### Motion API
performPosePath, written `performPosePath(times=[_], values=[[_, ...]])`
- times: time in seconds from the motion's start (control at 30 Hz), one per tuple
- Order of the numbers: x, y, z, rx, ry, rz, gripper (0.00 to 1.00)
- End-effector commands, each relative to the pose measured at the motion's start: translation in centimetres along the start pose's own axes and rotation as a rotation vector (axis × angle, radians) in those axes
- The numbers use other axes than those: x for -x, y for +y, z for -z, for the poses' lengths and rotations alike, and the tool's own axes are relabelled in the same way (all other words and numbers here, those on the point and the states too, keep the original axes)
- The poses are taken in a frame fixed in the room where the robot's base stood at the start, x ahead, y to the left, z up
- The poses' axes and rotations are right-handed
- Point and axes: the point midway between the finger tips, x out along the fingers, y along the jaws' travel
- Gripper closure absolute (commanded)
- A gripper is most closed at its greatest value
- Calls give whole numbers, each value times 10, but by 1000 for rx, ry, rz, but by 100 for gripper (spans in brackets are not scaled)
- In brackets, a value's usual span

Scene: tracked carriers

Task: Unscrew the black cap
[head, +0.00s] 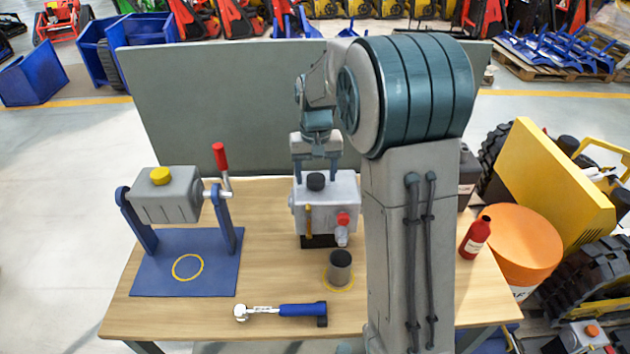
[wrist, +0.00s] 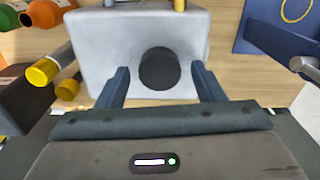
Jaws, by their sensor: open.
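The black cap (head: 316,182) sits on top of a light grey box-shaped unit (head: 345,190) at the middle of the table. It also shows in the wrist view (wrist: 159,69) as a round black disc on the grey unit's top (wrist: 110,45). My gripper (head: 316,178) points down over the unit, with its fingers on either side of the cap. In the wrist view my gripper (wrist: 160,80) is open, with a gap between each finger and the cap. The unit's front carries a red knob (head: 343,219) and a yellow part (head: 309,220).
A blue stand (head: 232,240) holds a grey tank with a yellow cap (head: 160,176) at left. A dark cylinder (head: 340,265) stands on a yellow ring in front. A blue-handled tool (head: 300,310) lies near the front edge. A red bottle (head: 475,238) stands at right. A grey panel (head: 220,110) rises behind.

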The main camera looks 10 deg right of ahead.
Motion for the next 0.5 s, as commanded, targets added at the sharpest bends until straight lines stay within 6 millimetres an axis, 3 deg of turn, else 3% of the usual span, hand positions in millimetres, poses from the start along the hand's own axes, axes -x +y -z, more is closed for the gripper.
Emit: performPosePath(times=[0.3, 0.5], values=[[0, 0, 0, -372, 0, -1, 38], [0, 0, 0, -488, 0, 0, 38]])
